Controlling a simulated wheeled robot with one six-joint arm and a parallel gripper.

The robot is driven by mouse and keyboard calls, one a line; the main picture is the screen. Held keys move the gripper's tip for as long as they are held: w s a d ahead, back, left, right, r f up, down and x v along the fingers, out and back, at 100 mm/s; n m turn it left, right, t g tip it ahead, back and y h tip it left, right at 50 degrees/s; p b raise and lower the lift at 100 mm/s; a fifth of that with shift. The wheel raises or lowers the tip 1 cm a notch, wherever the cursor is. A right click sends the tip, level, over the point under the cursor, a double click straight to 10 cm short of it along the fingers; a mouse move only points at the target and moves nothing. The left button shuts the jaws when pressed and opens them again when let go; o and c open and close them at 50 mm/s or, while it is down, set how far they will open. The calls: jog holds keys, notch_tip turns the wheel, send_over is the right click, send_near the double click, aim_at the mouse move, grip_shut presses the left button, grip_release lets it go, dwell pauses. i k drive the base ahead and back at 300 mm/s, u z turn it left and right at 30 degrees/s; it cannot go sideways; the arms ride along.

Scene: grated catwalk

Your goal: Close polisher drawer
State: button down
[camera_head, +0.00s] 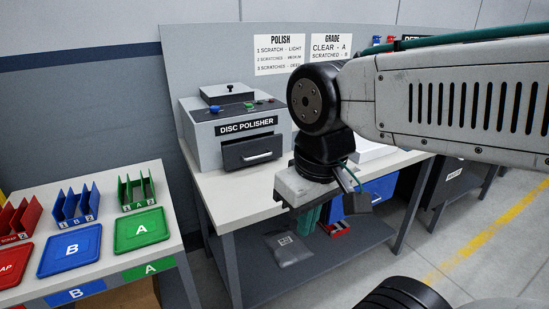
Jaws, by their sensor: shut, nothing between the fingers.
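The disc polisher (232,112) is a grey box on the white bench left of centre, with a "DISC POLISHER" label on its front. Its dark drawer (240,152) is below the label and has a pale bar handle (257,156). The drawer front seems to stand out from the body, but I cannot tell by how much. My gripper (307,212) hangs from the arm right of the drawer and in front of the bench, apart from the handle. It is shut and empty; its fingertips are hard to make out.
A side table at left holds red, blue (70,250) and green (141,231) trays with matching racks behind. Open floor lies to the right.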

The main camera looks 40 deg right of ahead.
aim_at(256, 149)
jog(key=u, duration=0.3)
jog(key=i, duration=0.9)
jog(key=z, duration=0.1)
